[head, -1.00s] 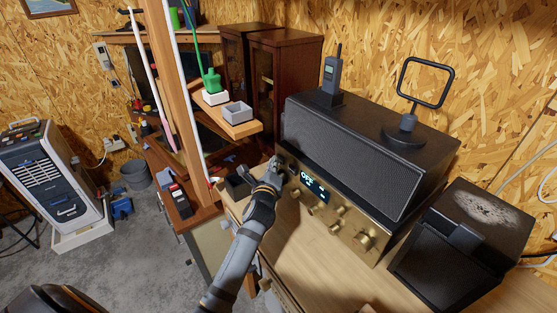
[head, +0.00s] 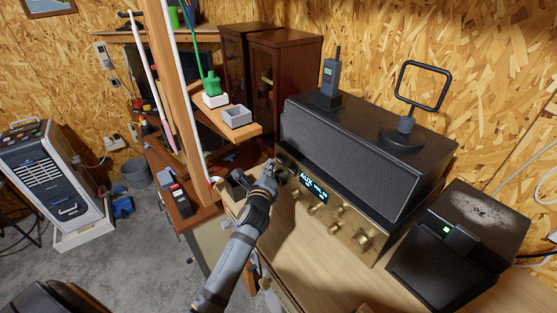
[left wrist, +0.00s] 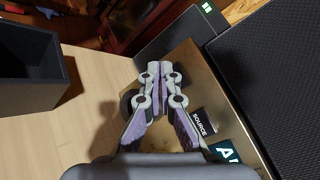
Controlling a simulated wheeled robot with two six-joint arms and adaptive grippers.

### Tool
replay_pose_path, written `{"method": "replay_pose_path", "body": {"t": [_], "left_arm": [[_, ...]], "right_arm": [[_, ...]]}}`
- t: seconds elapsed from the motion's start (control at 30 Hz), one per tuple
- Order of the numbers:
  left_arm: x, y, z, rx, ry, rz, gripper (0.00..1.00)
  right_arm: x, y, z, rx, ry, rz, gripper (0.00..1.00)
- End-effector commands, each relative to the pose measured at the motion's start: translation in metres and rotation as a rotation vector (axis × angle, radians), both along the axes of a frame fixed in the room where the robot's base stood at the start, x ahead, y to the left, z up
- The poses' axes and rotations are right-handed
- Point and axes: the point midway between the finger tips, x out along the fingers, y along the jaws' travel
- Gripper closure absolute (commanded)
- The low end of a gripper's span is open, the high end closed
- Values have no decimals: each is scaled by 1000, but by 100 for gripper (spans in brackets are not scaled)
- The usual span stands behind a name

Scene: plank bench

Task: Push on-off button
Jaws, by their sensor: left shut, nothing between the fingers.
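The stereo unit has a gold front panel (head: 327,213) with a lit display (head: 314,189) that shows bright text starting "AU". Knobs sit along the panel below the display. My left gripper (head: 274,166) is shut and empty at the left end of this panel. In the left wrist view its closed fingertips (left wrist: 163,68) lie over the gold panel (left wrist: 185,62), close to the "SOURCE" label. I cannot tell whether they touch it. The on-off button cannot be made out and may be behind the fingers. My right gripper is not in view.
A dark speaker box (head: 370,150) carries a handset radio (head: 330,78) and a loop antenna (head: 408,128). A black box (head: 440,262) with a green light stands at right. A dark open bin (left wrist: 32,88) lies left of the gripper. A wooden post (head: 174,95) rises at left.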

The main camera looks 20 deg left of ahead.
Motion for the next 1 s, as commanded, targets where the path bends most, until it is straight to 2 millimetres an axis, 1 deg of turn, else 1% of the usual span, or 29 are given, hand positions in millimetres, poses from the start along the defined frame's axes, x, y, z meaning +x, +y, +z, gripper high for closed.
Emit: {"method": "replay_pose_path", "body": {"t": [0.07,0.3,0.4,0.5,1.0], "left_arm": [[-9,5,3,3,1,-1,100],[-33,19,1,5,1,0,100],[-39,23,1,2,1,0,100],[-42,24,1,2,0,-1,100],[-41,24,1,1,0,0,100]], "right_arm": [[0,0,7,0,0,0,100],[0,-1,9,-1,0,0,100],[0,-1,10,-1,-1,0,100],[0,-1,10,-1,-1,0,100],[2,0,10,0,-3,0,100]]}}
